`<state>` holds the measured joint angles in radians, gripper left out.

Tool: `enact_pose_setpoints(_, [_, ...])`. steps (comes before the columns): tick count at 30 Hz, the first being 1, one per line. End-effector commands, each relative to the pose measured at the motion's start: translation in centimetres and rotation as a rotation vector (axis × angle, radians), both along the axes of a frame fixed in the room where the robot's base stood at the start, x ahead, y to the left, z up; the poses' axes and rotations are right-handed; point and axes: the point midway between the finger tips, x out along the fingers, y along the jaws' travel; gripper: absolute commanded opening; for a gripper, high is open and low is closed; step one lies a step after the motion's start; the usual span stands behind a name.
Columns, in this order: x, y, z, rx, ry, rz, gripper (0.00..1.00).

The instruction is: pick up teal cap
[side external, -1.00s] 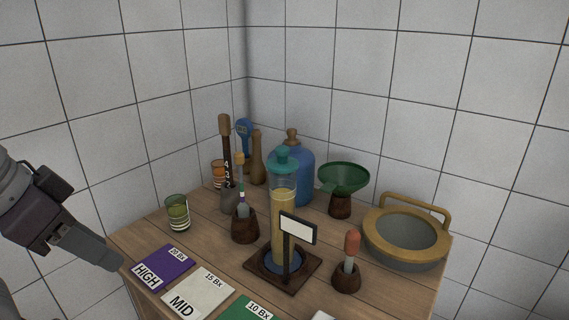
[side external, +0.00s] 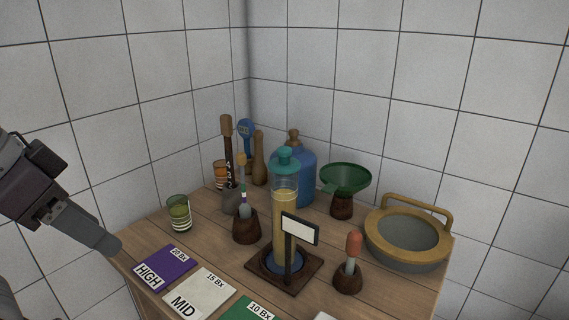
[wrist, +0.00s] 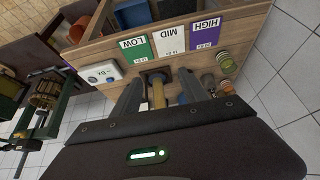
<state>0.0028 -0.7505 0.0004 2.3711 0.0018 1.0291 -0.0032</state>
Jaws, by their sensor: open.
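The teal cap (side external: 285,160) sits on top of a tall clear cylinder (side external: 284,225) of yellow liquid, which stands upright on a dark square base. My gripper (side external: 110,246) is at the left in the side view, beyond the table's left edge and well apart from the cap. In the wrist view my gripper (wrist: 158,92) is open, with a finger on each side and nothing held. The yellow cylinder (wrist: 158,95) shows between the fingers, farther off. I cannot make out the cap in the wrist view.
A small white sign (side external: 299,229) stands in front of the cylinder. A blue demijohn (side external: 302,180) is behind it, a green funnel (side external: 346,178) to its right. A brush in a dark cup (side external: 246,226) and a green glass (side external: 179,213) are to the left. Purple card (side external: 164,267) lies at the front.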

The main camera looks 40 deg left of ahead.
Motion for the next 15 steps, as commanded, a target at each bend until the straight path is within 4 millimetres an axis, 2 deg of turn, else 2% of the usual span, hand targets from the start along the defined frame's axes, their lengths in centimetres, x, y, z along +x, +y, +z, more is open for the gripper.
enact_pose_setpoints(1, [0.2, 0.0, 2.1, 0.0, -0.009, 0.0, 0.51])
enact_pose_setpoints(3, [0.2, 0.0, 5.0, 0.0, -0.008, 0.0, 0.51])
enact_pose_setpoints(5, [0.8, -2.5, 4.1, -0.151, 0.087, 0.04, 0.51])
enact_pose_setpoints(8, [2.5, -6.6, 4.1, -0.418, 0.226, 0.141, 0.51])
enact_pose_setpoints(11, [5.3, -10.1, 5.0, -0.708, 0.378, 0.291, 0.51])
enact_pose_setpoints(14, [10.2, -12.5, 6.7, -1.05, 0.551, 0.517, 0.51])
enact_pose_setpoints(15, [13.1, -12.7, 7.3, -1.201, 0.624, 0.635, 0.51])
